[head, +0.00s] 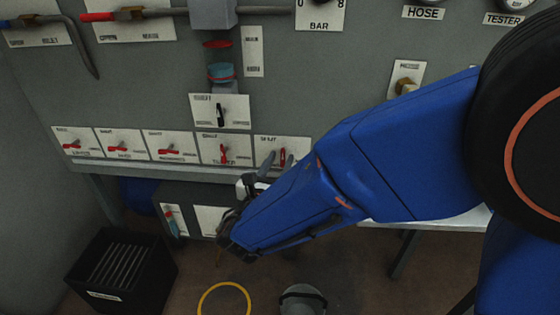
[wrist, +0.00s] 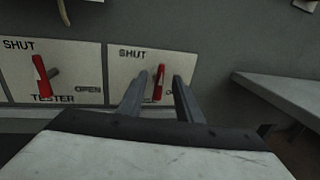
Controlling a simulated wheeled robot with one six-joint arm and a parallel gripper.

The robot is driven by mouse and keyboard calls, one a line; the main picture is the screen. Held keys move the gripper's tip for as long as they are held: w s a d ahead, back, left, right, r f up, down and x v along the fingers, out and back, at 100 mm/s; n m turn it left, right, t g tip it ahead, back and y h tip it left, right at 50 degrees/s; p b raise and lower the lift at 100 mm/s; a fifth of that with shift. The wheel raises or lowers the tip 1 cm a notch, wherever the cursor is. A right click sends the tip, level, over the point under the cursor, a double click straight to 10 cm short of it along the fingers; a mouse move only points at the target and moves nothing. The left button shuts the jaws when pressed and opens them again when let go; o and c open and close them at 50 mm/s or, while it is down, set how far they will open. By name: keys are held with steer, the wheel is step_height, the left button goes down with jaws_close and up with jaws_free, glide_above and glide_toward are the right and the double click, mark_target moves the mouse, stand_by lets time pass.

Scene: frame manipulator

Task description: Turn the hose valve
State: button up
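The rightmost valve in the row has a red handle (wrist: 159,82) on a white plate (wrist: 122,66) marked SHUT. Its handle stands nearly upright. The lower lettering is mostly hidden by my gripper, so I cannot read its name. My gripper (wrist: 160,76) is open, with one finger on each side of this handle in the wrist view and gaps on both sides. I cannot tell whether the fingertips reach past the handle. In the head view my gripper (head: 272,164) is in front of the same plate, and the red handle (head: 283,157) shows beside the fingers.
The TESTER valve (wrist: 41,75) with a red handle is just left. Several more red-handled valves (head: 122,146) continue left. A grey ledge (wrist: 290,105) juts out at right. Below are a black bin (head: 120,270) and a yellow ring (head: 224,287) on the floor.

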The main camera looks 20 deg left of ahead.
steer(key=shift+w, duration=0.25)
jaws_close()
steer(key=m, duration=0.4)
steer(key=m+g, duration=0.1)
steer(key=m, duration=0.1)
steer(key=shift+w+d+r+y, duration=0.1)
steer(key=shift+d+y, duration=0.2)
steer(key=shift+d, duration=0.1)
steer(key=shift+w+d+f+m+g+y, duration=0.15)
steer(key=shift+m+g+y, duration=0.2)
steer(key=shift+m, duration=1.25)
steer(key=shift+s+d+f+m+g+y, duration=0.15)
steer(key=shift+m+y, duration=0.3)
steer(key=shift+m, duration=1.15)
steer(key=shift+w+d+f+m+g+y, duration=0.1)
steer(key=shift+d+f+m+g+y, duration=0.2)
steer(key=shift+m, duration=1.3)
steer(key=shift+a, duration=0.1)
